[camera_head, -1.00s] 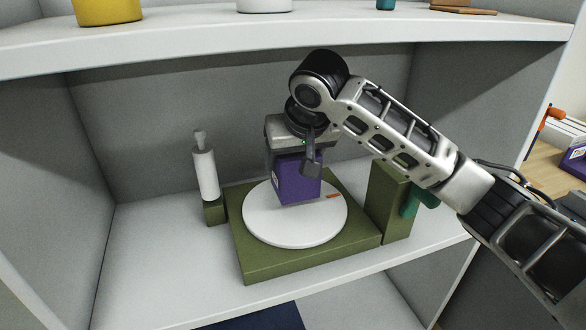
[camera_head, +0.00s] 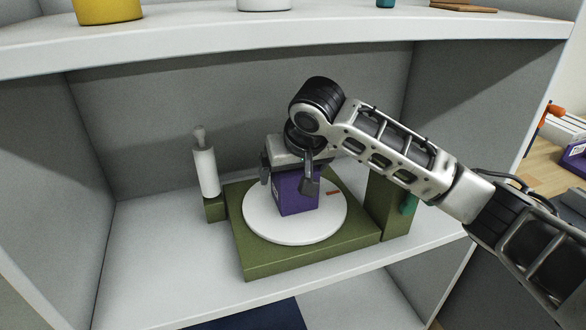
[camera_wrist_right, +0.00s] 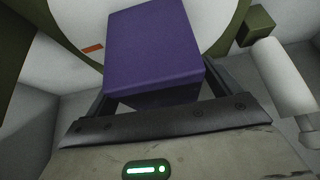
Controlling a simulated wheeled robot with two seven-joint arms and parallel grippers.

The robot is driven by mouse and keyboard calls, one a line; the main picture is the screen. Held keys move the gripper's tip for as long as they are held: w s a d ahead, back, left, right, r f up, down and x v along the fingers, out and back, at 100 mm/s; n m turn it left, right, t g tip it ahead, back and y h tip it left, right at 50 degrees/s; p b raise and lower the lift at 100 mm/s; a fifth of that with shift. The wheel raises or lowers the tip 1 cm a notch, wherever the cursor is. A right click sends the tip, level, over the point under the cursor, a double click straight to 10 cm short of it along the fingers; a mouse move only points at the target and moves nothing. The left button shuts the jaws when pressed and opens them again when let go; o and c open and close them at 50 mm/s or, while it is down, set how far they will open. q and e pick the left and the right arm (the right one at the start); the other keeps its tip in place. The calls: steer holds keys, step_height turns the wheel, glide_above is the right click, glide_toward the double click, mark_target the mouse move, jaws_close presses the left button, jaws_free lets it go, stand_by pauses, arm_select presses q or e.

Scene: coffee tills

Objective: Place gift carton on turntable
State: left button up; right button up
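The purple gift carton (camera_head: 296,193) sits upright on the white turntable disc (camera_head: 270,228), left of its small orange mark. The disc is set on a green square base (camera_head: 310,260). My right gripper (camera_head: 287,184) reaches down over the carton with a finger on either side. In the head view the left-hand finger stands a little clear of the carton, so the gripper looks open around it. In the right wrist view the carton (camera_wrist_right: 152,50) lies between the fingers, with narrow gaps near their bases. My left gripper is not in view.
A white cylinder on a green block (camera_head: 205,173) stands left of the base. A green upright block (camera_head: 388,205) is at the right, partly behind my arm. The shelf above (camera_head: 200,42) holds a yellow container (camera_head: 108,10). Cubby walls enclose the sides and back.

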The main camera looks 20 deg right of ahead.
steer(key=shift+r, duration=0.25)
steer(key=v, duration=0.4)
steer(key=shift+s+r, duration=0.1)
steer(key=shift+r, duration=0.1)
steer(key=s, duration=1.2)
steer(key=shift+s+d+b, duration=0.15)
steer(key=shift+d+b, duration=0.1)
steer(key=shift+b, duration=0.15)
steer(key=shift+r, duration=0.1)
